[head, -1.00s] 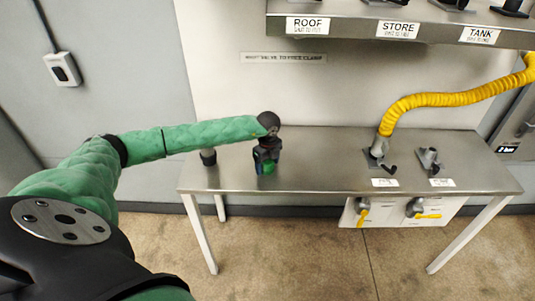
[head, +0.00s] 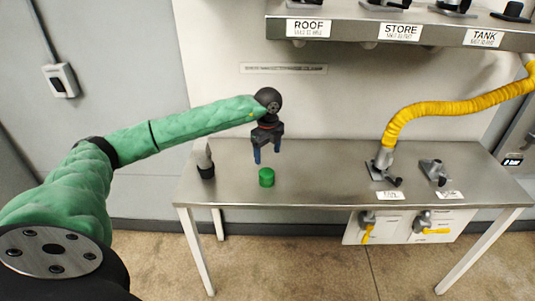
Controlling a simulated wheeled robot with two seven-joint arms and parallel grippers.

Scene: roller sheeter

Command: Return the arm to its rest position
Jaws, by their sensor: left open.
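My left gripper (head: 267,159) hangs above the steel table (head: 330,160), its two blue fingers spread and pointing down with nothing between them. My green left arm reaches in from the left. A small green cylinder (head: 266,178) stands on the table just below the fingertips, apart from them. My right gripper is not in the view.
A grey and black upright piece (head: 205,160) stands at the table's left end. A yellow hose (head: 450,108) runs from a port on the table up to the right. Labelled shelf (head: 350,30) overhangs the back. Valves with yellow handles (head: 436,231) hang below the front edge.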

